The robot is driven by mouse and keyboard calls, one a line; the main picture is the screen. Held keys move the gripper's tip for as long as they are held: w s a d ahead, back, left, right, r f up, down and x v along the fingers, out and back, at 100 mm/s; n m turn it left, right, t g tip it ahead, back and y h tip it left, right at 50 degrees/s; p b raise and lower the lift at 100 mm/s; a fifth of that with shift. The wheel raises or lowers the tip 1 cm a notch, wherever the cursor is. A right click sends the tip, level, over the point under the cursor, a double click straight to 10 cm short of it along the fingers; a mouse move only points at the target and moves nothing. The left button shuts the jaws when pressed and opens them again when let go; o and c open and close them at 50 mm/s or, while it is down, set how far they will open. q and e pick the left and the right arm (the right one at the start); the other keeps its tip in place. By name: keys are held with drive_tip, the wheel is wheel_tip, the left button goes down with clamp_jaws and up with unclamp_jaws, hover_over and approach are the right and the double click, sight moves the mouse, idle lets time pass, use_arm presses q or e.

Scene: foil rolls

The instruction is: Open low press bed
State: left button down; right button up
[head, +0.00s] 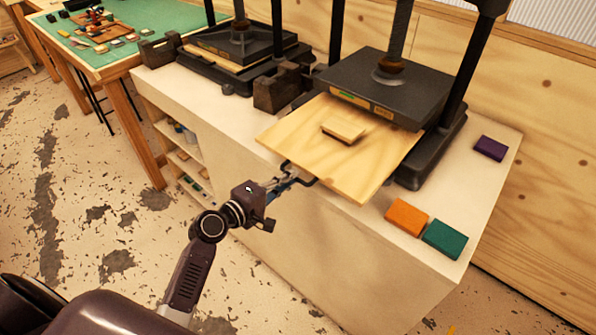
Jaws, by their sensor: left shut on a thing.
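The low press (386,86) has a dark platen on a screw between black posts. Its pale wooden bed (374,172) sticks out toward me, past the front edge of the counter. A small wooden block (343,130) lies on the bed. A dark handle (298,170) shows at the bed's front edge. My left gripper (287,178) is at this handle and shut on it; the fingers partly hide it. My right gripper is not in view.
A second press (240,45) stands to the left on the white counter (484,205). Orange (407,217), teal (445,239) and purple (490,148) blocks lie to the right. A green-topped table (150,20) is at the back left. The floor before the counter is clear.

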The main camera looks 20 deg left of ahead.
use_arm(q)
drive_tip(key=shift+v, duration=0.75)
drive_tip(key=c, duration=2.1)
unclamp_jaws()
drive_tip(key=shift+f, duration=0.15)
drive_tip(key=shift+o, duration=0.3)
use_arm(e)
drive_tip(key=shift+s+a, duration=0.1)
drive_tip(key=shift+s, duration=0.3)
use_arm(q)
drive_tip(key=shift+s, duration=0.1)
drive_tip(key=v, duration=1.2)
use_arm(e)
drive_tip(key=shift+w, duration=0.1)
